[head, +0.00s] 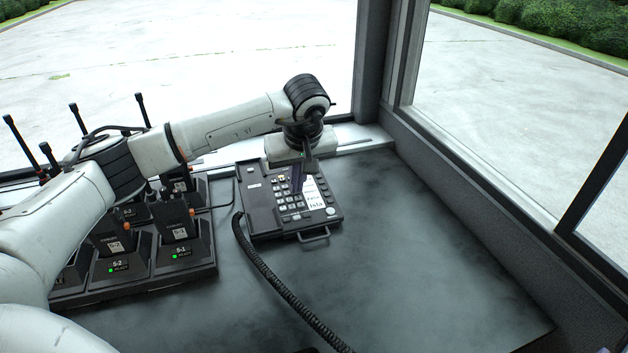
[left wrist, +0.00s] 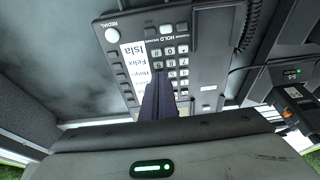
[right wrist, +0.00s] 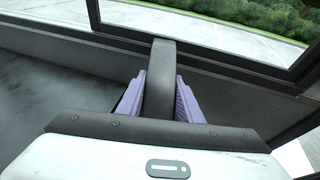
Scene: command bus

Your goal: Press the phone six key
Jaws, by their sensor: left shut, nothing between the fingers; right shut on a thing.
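The desk phone (head: 262,215) is a dark grey unit with a keypad (head: 284,192) and a white name label (head: 317,197). It also shows upside down in the left wrist view (left wrist: 207,52). My left gripper (head: 298,182) is shut and empty, its purple fingers (left wrist: 158,90) pointing down over the label-side edge of the keypad. The fingers hide some keys there, the six key among them as far as I can tell. I cannot tell whether the tips touch a key. In the right wrist view, my right gripper (right wrist: 160,95) is shut on the black handset (right wrist: 159,75).
A charging dock (head: 150,285) with several radios stands left of the phone, under my left arm. The coiled cord (head: 275,285) runs from the phone to the front edge. The desk (head: 430,250) is clear at right, bounded by window walls.

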